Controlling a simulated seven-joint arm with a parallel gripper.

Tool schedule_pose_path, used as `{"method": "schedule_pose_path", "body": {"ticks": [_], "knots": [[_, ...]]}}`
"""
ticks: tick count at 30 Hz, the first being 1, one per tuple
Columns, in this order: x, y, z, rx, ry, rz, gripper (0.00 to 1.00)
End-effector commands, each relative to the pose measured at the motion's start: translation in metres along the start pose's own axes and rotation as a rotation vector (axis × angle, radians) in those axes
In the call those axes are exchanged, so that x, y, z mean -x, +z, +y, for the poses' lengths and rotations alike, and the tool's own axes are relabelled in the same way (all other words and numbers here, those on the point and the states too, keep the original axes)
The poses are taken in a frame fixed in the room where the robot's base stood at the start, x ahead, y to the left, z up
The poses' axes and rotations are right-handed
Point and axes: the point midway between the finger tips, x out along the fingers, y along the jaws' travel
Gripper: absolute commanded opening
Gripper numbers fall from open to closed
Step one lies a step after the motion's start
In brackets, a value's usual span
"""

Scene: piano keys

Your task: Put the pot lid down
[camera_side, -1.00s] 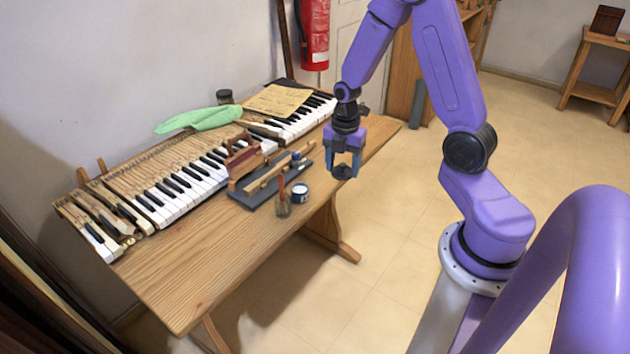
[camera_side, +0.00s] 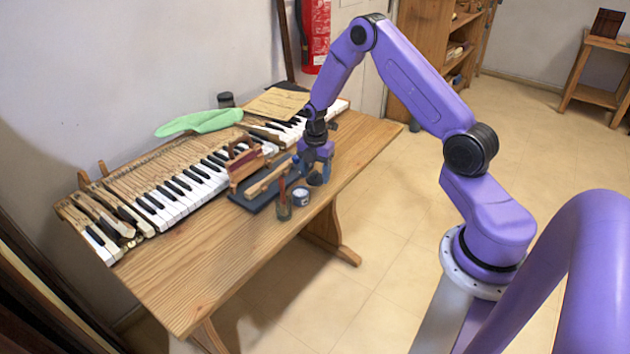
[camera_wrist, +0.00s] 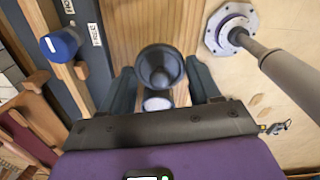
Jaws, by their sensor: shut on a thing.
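My gripper (camera_side: 319,177) is low over the front part of the workbench, beside the dark mat's right end. In the wrist view its two blue-grey fingers are shut on the pot lid (camera_wrist: 160,66), a small dark round piece with a raised rim. In the side view the fingers and wrist mostly hide the lid, and I cannot tell whether it touches the wood. A small pot with a pale top (camera_side: 301,195) stands just left of the gripper. A pale disc (camera_wrist: 157,102) shows between the fingers near the lid; I cannot tell what it is.
A dark mat (camera_side: 248,203) with wooden tools lies left of the gripper. A glass jar (camera_side: 284,208) with a brush stands near the pot. The bench's left front (camera_side: 190,280) and right end (camera_side: 370,138) are clear.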

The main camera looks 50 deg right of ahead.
Motion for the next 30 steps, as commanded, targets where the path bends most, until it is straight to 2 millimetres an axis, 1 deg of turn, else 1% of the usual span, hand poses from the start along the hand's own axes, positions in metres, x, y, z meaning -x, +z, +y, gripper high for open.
{"method": "schedule_pose_path", "body": {"ticks": [1, 3, 8, 21, 22, 24, 30], "knots": [[-0.005, 0.002, 0.003, 0.0, 0.0, 0.0, 0.34], [-0.016, 0.001, 0.001, 0.0, -0.004, 0.002, 0.34], [-0.032, 0.001, 0.002, 0.001, -0.002, 0.001, 0.34], [-0.036, 0.001, 0.002, 0.0, 0.0, 0.0, 0.34], [-0.036, 0.001, 0.002, 0.0, 0.0, 0.0, 0.69], [-0.036, 0.001, 0.002, 0.0, 0.0, 0.0, 0.88], [-0.036, 0.001, 0.002, 0.0, 0.0, 0.0, 0.88]]}}
